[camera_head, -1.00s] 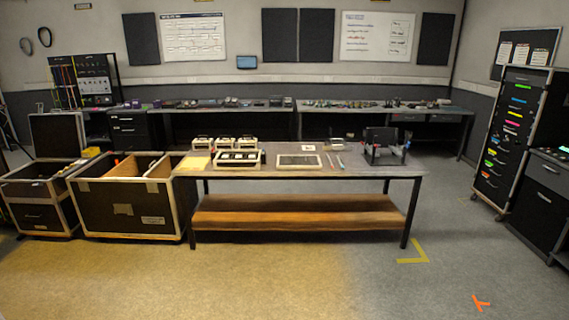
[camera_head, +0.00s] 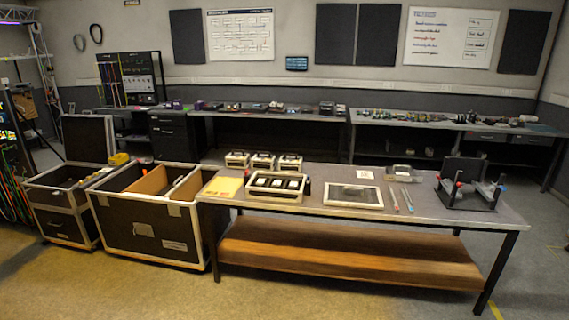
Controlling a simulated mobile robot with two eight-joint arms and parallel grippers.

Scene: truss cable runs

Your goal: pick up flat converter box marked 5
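No marking 5 is readable at this size, so I cannot tell which thing is the flat converter box. On the table (camera_head: 310,202) a pale-framed tray (camera_head: 275,199) holds several dark flat items (camera_head: 276,183). Behind it stand three small pale-and-dark boxes (camera_head: 263,161) in a row. A flat grey box (camera_head: 400,173) lies near the table's back edge. A flat pale-framed panel (camera_head: 353,195) lies in the middle. Neither of my grippers is in view.
Two open black cases (camera_head: 150,228) (camera_head: 62,225) stand left of the table. A dark fixture (camera_head: 468,186) stands at the table's right end. Long benches (camera_head: 290,113) with clutter line the back wall. The floor in front (camera_head: 130,290) is clear.

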